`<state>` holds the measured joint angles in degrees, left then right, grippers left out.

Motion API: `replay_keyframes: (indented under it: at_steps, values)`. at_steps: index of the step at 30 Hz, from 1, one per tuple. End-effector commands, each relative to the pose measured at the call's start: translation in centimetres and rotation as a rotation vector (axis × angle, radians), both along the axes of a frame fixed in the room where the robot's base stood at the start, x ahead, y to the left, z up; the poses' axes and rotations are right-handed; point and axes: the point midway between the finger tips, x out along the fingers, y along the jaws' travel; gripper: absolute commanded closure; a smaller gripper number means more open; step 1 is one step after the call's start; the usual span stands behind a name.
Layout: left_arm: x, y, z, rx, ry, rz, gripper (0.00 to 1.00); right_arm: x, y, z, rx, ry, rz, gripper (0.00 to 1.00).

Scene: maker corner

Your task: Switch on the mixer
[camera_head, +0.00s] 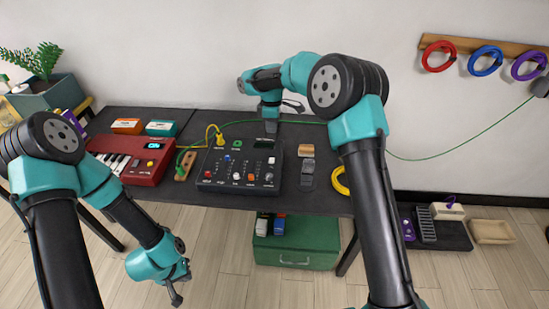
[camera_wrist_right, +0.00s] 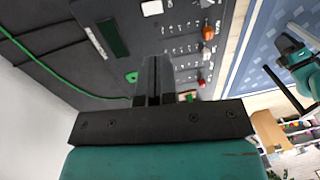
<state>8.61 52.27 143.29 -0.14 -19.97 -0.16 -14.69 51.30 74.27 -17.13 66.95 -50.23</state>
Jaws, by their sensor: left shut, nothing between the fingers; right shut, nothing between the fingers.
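The mixer (camera_head: 222,178) is a dark box with knobs and sliders, lying on the dark table. It has a dark display (camera_head: 264,144) and a green button (camera_head: 237,144) near its back edge. My right gripper (camera_head: 270,125) is shut and empty, pointing down at the mixer's back right. In the right wrist view, its closed fingers (camera_wrist_right: 153,65) lie over the mixer's panel (camera_wrist_right: 150,32), close to the green button (camera_wrist_right: 131,77) and the display (camera_wrist_right: 112,38). I cannot tell whether the fingers touch the panel. My left gripper (camera_head: 175,299) is shut and empty, low in front of the table.
A red keyboard (camera_head: 149,174) stands left of the mixer, with yellow and green cables between them. Orange and teal boxes (camera_head: 161,128) lie behind it. A grey pedal-like object (camera_head: 307,172) and a yellow ring (camera_head: 338,182) lie right of the mixer. A green case (camera_head: 297,246) stands below.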

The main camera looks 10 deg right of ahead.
Motion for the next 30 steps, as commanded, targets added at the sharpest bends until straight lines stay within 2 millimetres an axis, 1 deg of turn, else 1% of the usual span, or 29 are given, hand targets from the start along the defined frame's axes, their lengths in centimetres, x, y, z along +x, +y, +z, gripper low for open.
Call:
replay_keyframes:
  at_steps: [8,11,14,20,30]
  values:
    - [0.0,0.0,0.0,0.000,0.000,0.000,1.00,0.0,0.0,-0.1,0.001,0.000,-0.002,1.00]
    - [0.0,0.0,0.0,0.000,0.000,0.000,1.00,-0.1,0.0,-0.6,0.001,0.001,-0.002,1.00]
    - [0.0,0.0,0.0,0.000,0.000,0.000,1.00,-0.2,0.0,-1.4,0.000,0.002,-0.002,1.00]
    - [0.0,0.0,0.0,0.000,0.000,0.000,1.00,-0.6,0.1,-4.3,-0.001,0.002,-0.001,1.00]
    - [0.0,0.0,0.0,0.000,0.000,0.000,1.00,-1.3,0.2,-10.1,0.001,0.003,-0.002,1.00]
